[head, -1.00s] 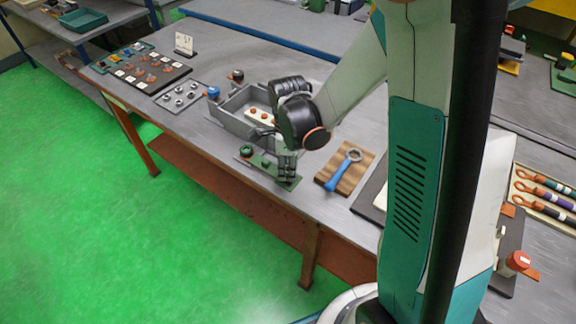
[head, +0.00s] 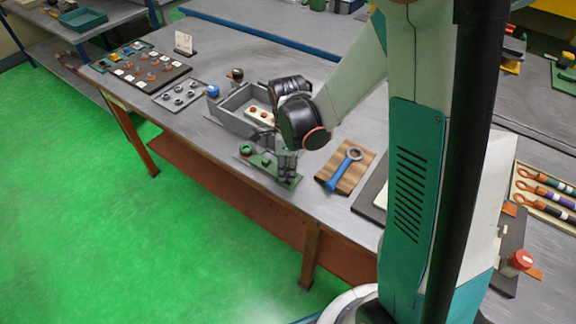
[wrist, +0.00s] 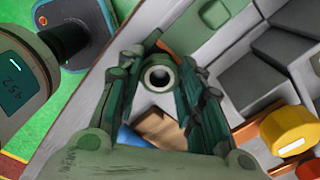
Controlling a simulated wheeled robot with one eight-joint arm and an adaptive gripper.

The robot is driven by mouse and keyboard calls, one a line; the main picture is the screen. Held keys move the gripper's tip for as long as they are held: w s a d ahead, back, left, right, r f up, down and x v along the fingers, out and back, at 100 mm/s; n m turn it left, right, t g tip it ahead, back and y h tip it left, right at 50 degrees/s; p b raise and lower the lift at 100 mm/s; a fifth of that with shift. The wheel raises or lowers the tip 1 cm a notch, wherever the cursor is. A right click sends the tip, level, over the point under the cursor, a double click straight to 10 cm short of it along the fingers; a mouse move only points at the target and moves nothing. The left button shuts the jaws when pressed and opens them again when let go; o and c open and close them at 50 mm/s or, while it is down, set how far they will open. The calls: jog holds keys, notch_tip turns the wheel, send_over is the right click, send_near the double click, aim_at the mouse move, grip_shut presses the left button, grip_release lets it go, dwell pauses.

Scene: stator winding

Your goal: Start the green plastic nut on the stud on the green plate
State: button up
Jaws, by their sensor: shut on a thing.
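The green plate (head: 262,162) lies near the front edge of the bench in the head view, with a round green piece (head: 246,150) at its left end. My gripper (head: 287,178) points down over the plate's right end. In the wrist view my gripper's fingers (wrist: 160,80) are closed around a pale ring with a dark hole, which looks like the green plastic nut (wrist: 160,91). The stud under it is hidden by the fingers, so I cannot tell whether the nut touches it or sits straight.
A grey bin (head: 228,113) stands just behind the plate. A wooden board (head: 360,165) with a blue ring-ended tool (head: 340,174) lies to the right. A tray of small parts (head: 180,96) is further left. Bare bench shows between the plate and the board.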

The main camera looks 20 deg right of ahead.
jog(key=shift+s+f+b, duration=0.1)
jog(key=shift+f+b, duration=0.3)
jog(key=shift+b, duration=0.15)
dwell(0.7)
dwell(0.7)
jog(key=m+b, duration=0.1)
jog(key=m, duration=0.5)
jog(key=o, duration=1.1)
jog(key=shift+r, duration=0.1)
jog(key=shift+r+p, duration=2.45)
jog(key=shift+r, duration=1)
